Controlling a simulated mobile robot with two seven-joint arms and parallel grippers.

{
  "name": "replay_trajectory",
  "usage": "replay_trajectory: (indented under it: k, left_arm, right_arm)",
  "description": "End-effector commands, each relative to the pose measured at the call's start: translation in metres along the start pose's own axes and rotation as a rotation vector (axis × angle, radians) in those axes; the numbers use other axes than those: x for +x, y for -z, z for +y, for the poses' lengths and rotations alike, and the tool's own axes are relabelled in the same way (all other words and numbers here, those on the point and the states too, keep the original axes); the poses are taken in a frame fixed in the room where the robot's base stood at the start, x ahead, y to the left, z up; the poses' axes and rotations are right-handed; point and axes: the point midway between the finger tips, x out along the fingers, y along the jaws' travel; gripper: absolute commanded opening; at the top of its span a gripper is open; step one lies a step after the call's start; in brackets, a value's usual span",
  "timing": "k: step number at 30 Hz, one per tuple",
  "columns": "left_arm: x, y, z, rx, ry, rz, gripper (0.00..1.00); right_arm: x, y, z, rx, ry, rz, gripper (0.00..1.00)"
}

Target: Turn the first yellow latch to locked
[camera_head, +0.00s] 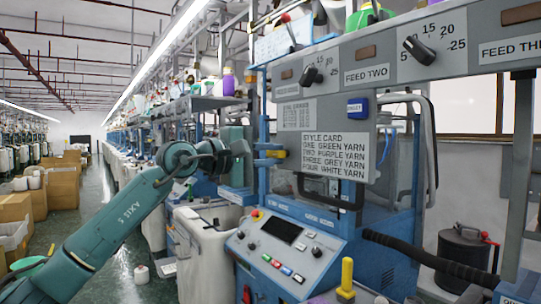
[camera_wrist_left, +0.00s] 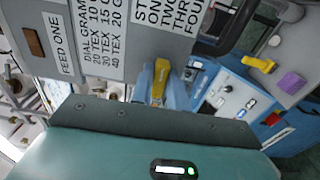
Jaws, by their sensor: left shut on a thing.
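A small yellow latch (camera_head: 278,154) sits at the left edge of the grey panel with the style card (camera_head: 321,157). My left arm reaches in from the left, and the blue fingers of my left gripper (camera_head: 269,154) are shut on the latch, one above and one below it. In the left wrist view the yellow latch (camera_wrist_left: 158,82) shows between the two blue fingers, which partly hide it. I cannot read any locked mark or the latch's exact angle. My right gripper is not in view.
A blue control box (camera_head: 288,250) with buttons stands below the panel. A yellow upright handle (camera_head: 346,276) rises at its right front, and a purple block (camera_wrist_left: 291,83) lies near it. A black hose (camera_head: 430,258) runs right. Cardboard boxes (camera_head: 42,200) stand beside the aisle at left.

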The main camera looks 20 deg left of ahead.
Motion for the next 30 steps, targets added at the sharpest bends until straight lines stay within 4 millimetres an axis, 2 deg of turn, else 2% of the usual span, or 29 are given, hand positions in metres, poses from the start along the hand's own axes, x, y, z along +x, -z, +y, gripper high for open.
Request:
replay_trajectory:
  k: [16, 17, 21, 24, 30]
  left_arm:
    - [0.0, 0.0001, -0.0003, 0.023, 0.001, 0.0, 0.0]
    - [0.0, 0.0, -0.0003, 0.023, 0.001, 0.0, 0.19]
    - [0.0, 0.0001, -0.0003, 0.022, 0.001, 0.0, 0.3]
    - [0.0, 0.0001, -0.0003, 0.022, 0.001, 0.0, 0.37]
    - [-0.0002, 0.0001, -0.0003, 0.021, 0.001, 0.0, 0.37]
  right_arm:
    - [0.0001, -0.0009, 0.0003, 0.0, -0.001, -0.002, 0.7]
    - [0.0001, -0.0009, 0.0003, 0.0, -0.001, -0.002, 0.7]
    - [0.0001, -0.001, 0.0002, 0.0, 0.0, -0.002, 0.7]
    - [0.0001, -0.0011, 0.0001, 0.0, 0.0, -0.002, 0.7]
    - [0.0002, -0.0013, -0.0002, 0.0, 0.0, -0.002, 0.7]
